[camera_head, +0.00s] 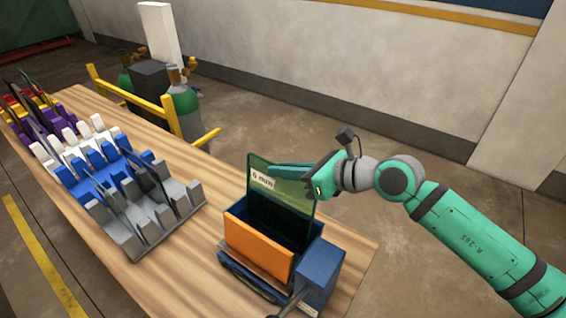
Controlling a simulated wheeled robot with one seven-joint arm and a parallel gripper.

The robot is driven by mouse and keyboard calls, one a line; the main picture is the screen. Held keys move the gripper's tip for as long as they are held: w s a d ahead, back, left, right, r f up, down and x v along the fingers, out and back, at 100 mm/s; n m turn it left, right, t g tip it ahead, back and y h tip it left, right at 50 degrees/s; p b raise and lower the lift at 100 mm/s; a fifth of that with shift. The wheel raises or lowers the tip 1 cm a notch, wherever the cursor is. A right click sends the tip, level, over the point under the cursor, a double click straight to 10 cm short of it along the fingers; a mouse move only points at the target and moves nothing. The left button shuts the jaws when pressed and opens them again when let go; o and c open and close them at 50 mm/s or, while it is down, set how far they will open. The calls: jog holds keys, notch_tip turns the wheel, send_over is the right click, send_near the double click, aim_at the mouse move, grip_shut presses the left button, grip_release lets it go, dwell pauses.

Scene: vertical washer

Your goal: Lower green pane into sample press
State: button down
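The green pane (292,208), a clear sheet with a white "6 mm" label, stands nearly upright over the sample press. My gripper (290,174) comes from the right and is shut on the pane at its upper part; the fingers show green through and beside it. The sample press is a dark blue box (318,272) with an orange front plate (258,248) and a dark opening behind that plate. The pane's lower part is at the opening. I cannot tell how deep its bottom edge sits, as the orange plate and dark interior hide it.
The press stands near the right end of a wooden table (205,262). Racks in grey (128,238), blue (82,182), white and purple with upright panes stand at left. A yellow-railed cart with green cylinders (184,108) is behind the table.

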jog(key=shift+s+a+f, duration=0.15)
jog(key=shift+f, duration=1.15)
jog(key=c, duration=1.9)
grip_release()
jog(key=shift+f, duration=0.15)
jog(key=shift+s, duration=0.1)
jog(key=shift+r, duration=4.05)
